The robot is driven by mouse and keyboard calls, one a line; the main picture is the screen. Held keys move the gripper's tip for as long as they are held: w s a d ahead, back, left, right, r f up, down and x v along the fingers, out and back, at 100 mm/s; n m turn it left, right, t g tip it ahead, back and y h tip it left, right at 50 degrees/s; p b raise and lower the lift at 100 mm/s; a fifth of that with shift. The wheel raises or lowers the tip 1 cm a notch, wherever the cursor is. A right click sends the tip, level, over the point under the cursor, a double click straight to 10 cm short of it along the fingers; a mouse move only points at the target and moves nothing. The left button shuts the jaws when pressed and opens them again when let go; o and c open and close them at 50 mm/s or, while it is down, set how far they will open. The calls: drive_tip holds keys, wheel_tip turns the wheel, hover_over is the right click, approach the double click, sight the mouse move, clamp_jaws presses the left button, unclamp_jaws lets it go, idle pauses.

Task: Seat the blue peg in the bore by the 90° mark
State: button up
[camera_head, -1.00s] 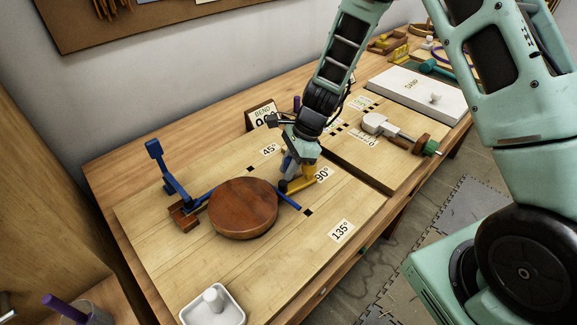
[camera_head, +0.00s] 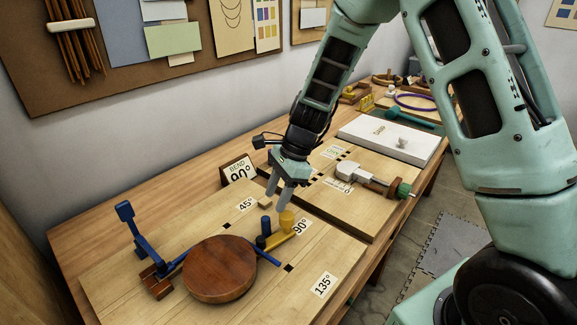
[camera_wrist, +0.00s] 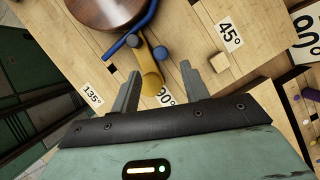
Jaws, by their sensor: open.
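The blue peg (camera_head: 266,228) stands upright beside the yellow lever (camera_head: 280,239), close to the 90° mark (camera_head: 301,227). In the wrist view a round blue top (camera_wrist: 160,53) shows at the lever's side and another (camera_wrist: 132,40) at its end. The bore under the peg is hidden, so I cannot tell how deep it sits. A blue strip (camera_head: 268,258) lies along the round wooden disc (camera_head: 220,269). My gripper (camera_head: 277,200) is open and empty above the lever's raised yellow end; its spread fingers (camera_wrist: 161,72) show in the wrist view.
A small wooden block (camera_head: 265,202) lies by the 45° mark (camera_head: 247,204). A blue upright arm (camera_head: 131,222) stands left of the disc. A clamp-like tool (camera_head: 367,178) and a white box (camera_head: 385,139) lie to the right. Bare board is free near the 135° mark (camera_head: 323,285).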

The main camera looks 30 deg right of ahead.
drive_tip(key=v, duration=0.8)
drive_tip(key=shift+r, duration=0.25)
drive_tip(key=shift+d, duration=0.1)
